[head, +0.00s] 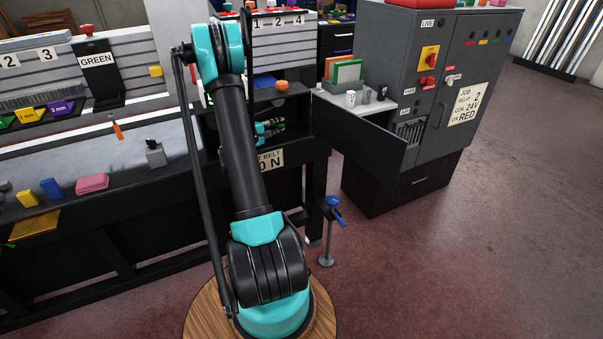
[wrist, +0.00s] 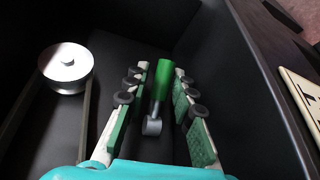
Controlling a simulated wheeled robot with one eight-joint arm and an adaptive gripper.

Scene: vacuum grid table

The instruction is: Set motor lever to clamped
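The motor lever (wrist: 162,85) has a green handle and a grey pivot end, and it stands inside a dark bay in the wrist view. My gripper (wrist: 161,73) is open, with one green-padded finger on each side of the handle. Thin gaps seem to show between the pads and the handle; I cannot tell if either pad touches it. In the head view, my gripper (head: 272,128) is inside the dark bay under the table, and my arm hides part of it. No lever position marking is readable.
A silver pulley (wrist: 66,67) with a belt is left of the lever. The bay's dark wall (wrist: 255,95) is close on the right. A belt sign (head: 271,160) hangs at the bay's front. A blue-handled stand (head: 333,208) and a grey cabinet (head: 395,60) are to the right.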

